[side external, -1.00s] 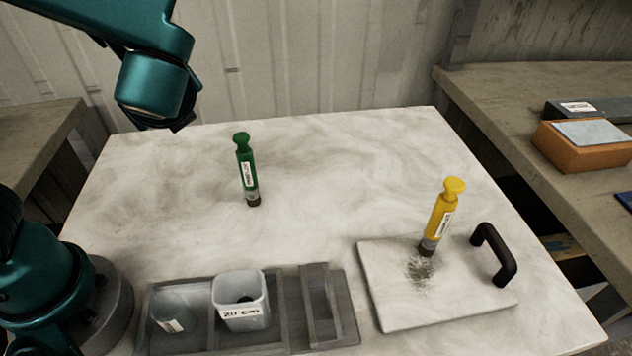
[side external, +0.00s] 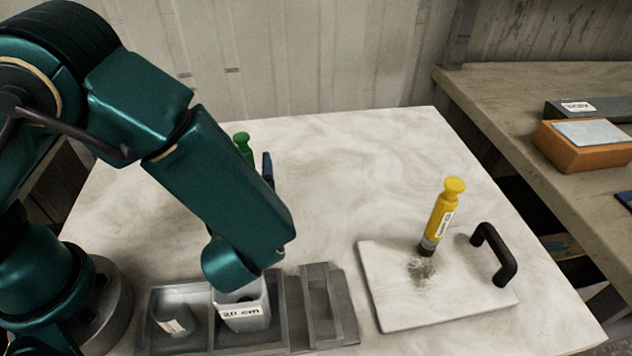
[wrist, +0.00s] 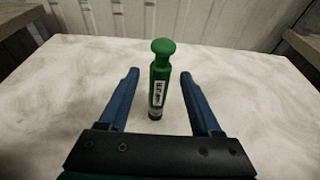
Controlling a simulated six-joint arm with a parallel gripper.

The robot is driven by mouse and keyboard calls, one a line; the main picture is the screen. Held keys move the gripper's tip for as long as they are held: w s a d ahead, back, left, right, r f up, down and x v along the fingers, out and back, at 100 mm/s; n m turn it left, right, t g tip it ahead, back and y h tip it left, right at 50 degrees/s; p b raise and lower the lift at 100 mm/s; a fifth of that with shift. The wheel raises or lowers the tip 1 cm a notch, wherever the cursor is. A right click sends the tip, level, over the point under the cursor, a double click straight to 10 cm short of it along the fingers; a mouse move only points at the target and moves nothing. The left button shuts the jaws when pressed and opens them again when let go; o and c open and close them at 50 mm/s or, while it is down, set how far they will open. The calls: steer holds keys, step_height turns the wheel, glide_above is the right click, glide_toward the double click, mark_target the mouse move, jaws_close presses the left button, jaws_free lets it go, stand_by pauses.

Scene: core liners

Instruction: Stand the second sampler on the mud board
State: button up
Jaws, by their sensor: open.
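The green sampler (wrist: 159,85) stands upright on the table, with a white label on its body. In the wrist view it is between and just beyond the two blue fingers of my gripper (wrist: 158,75), which is open and does not appear to touch it. In the side view only the top of the green sampler (side external: 243,142) shows, behind my arm, with one blue finger (side external: 267,167) beside it. The yellow sampler (side external: 441,215) stands on the white mud board (side external: 440,300), next to a dark smear of mud. The board has a black handle (side external: 495,255) at its right.
The table between the green sampler and the board is clear. An orange block (side external: 585,150) sits on the right bench.

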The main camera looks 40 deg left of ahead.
steer(key=shift+f, duration=0.4)
steer(key=x, duration=0.5)
steer(key=shift+f, duration=0.2)
steer(key=shift+c, duration=0.3)
jaws_close()
